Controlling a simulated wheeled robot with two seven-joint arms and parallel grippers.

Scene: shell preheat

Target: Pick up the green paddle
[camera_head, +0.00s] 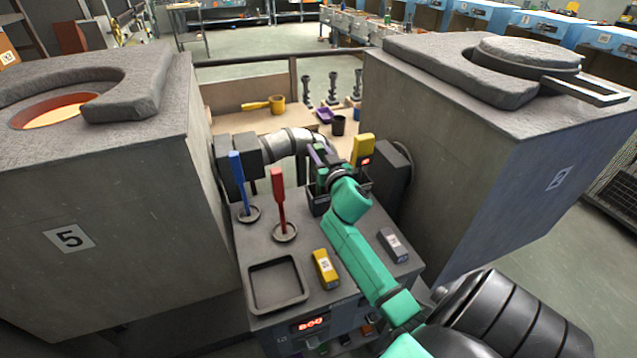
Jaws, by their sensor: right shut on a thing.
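My right arm reaches in from the lower right. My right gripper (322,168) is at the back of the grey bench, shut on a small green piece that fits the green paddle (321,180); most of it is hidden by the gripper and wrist. A blue paddle (238,178) stands upright in a ring holder to the left. A red paddle (278,190) stands upright in another ring holder, nearer the front. My left gripper is not in view.
An empty square tray (302,297), a yellow block (325,268) and a grey block (393,244) lie on the bench. A yellow upright piece (362,147) stands just right of the gripper.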

